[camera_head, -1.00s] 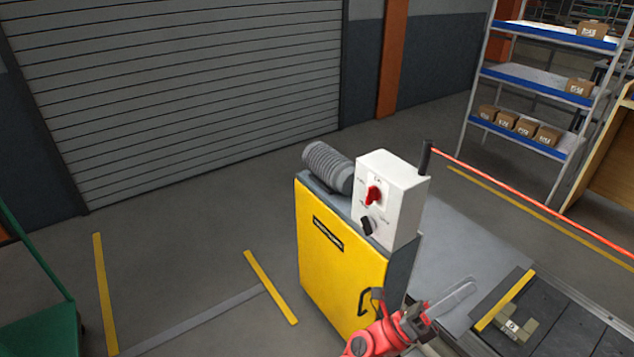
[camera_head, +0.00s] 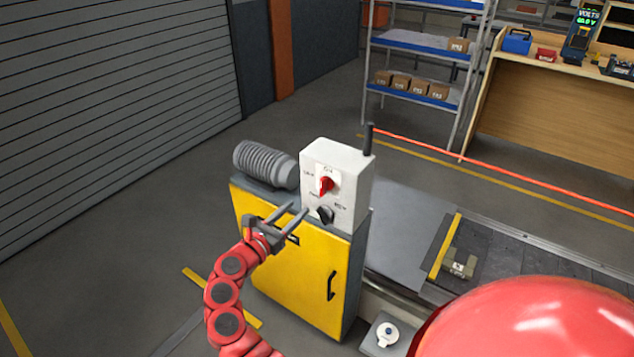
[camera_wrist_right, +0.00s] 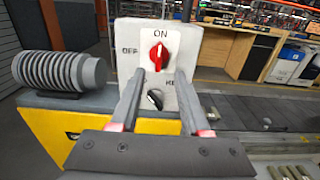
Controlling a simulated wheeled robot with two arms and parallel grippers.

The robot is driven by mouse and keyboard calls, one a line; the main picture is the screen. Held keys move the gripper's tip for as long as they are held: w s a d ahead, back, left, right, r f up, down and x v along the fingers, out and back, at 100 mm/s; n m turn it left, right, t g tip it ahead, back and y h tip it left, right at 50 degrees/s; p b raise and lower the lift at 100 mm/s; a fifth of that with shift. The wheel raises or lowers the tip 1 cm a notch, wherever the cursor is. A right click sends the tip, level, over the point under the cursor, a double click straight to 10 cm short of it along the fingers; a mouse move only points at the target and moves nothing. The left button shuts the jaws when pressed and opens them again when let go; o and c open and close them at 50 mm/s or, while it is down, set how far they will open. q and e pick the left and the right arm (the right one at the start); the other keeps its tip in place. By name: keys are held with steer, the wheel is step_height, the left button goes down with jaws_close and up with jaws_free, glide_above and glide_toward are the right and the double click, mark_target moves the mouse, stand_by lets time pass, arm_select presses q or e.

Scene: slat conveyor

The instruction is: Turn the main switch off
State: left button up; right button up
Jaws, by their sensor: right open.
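The main switch is a red rotary knob (camera_head: 326,186) on the front of a white control box (camera_head: 349,178). In the right wrist view the red knob (camera_wrist_right: 158,56) stands about upright, in line with the ON label above it; OFF is printed to its left. A black selector knob (camera_head: 324,214) sits below it. My right gripper (camera_head: 298,208) is open and empty in front of the box. In the wrist view its fingers (camera_wrist_right: 160,76) point at the panel, apart on either side below the red knob. I see no contact. My left gripper is not in view.
The box stands on a yellow cabinet (camera_head: 295,284) beside a grey ribbed motor (camera_head: 264,164). A dark post (camera_head: 369,140) with a red cord rises behind the box. The conveyor (camera_head: 510,262) runs to the right, with a small part (camera_head: 459,264) on it.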

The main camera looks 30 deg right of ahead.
mark_target(321, 185)
steer(key=p+x, duration=0.2)
steer(key=x, duration=0.8)
steer(key=shift+w+d+r+p, duration=0.1)
steer(key=shift+w+d+p, duration=0.05)
steer(key=shift+d+p, duration=0.25)
steer(key=shift+w+d, duration=0.25)
steer(key=shift+d, duration=0.3)
jaws_close()
